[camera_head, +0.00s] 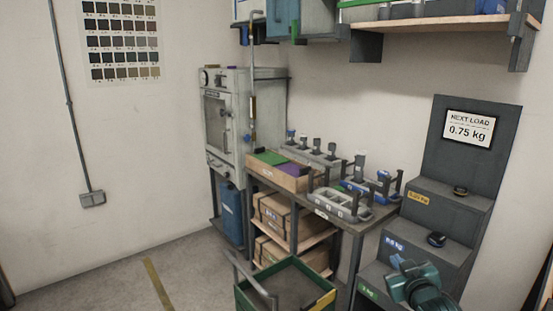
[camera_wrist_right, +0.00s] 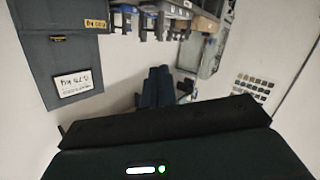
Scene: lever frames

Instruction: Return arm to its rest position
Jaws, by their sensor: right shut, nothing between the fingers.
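My right gripper (camera_head: 402,268) shows at the lower right of the head view, in front of the stepped grey stand (camera_head: 455,210). It is shut and empty. In the right wrist view, its dark blue fingers (camera_wrist_right: 157,74) are together above the dark gripper body, with pale wall and floor around them. My left gripper is in neither view. The lever frames (camera_head: 338,203) stand on the bench at the centre right, apart from my right gripper.
The stand has a sign reading "NEXT LOAD 0.75 kg" (camera_head: 469,127) and small dark weights (camera_head: 436,239) on its steps. A green-rimmed crate (camera_head: 243,299) stands on the floor before the bench. A grey cabinet (camera_head: 240,120) stands behind. The floor at left is clear.

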